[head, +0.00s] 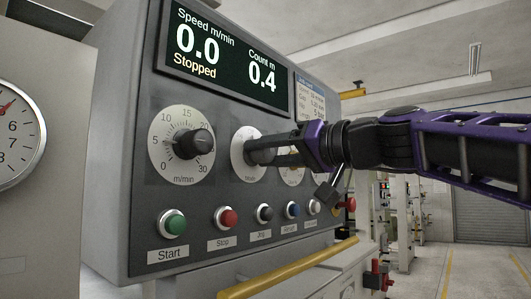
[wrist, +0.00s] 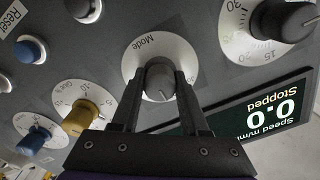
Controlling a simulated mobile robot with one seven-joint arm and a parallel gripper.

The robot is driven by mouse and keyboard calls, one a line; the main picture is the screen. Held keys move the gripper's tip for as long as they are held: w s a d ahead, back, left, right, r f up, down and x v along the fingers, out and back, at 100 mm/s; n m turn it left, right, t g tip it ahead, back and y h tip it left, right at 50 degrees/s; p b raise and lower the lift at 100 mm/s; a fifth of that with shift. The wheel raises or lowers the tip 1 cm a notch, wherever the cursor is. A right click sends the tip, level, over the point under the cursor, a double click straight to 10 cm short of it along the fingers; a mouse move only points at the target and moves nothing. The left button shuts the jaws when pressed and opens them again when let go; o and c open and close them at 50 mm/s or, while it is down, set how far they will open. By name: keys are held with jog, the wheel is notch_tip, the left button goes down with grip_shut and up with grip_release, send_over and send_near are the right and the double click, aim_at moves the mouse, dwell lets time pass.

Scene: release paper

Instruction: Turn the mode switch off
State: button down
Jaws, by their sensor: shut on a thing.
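The mode switch (wrist: 160,78) is a grey knob on a white round dial plate marked "Mode" in the wrist view. My gripper (wrist: 158,92) has one finger on each side of the knob and is shut on it. In the head view my gripper (head: 272,150) reaches in from the right to the same white plate (head: 240,150), and its fingers hide most of the knob there. A pale line shows on the knob's face in the wrist view.
A black speed knob (head: 195,144) sits left of the mode switch. The display (head: 225,55) above reads 0.0 and Stopped. Below is a row of buttons, including green Start (head: 173,223) and red Stop (head: 227,217). Yellow (wrist: 82,115) and blue (wrist: 33,138) knobs are on the other side. A yellow rail (head: 290,268) runs below.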

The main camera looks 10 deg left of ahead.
jog(key=shift+c, duration=2.1)
grip_release()
jog(key=v, duration=1.7)
jog(key=shift+s, duration=0.2)
jog(key=shift+d, duration=0.15)
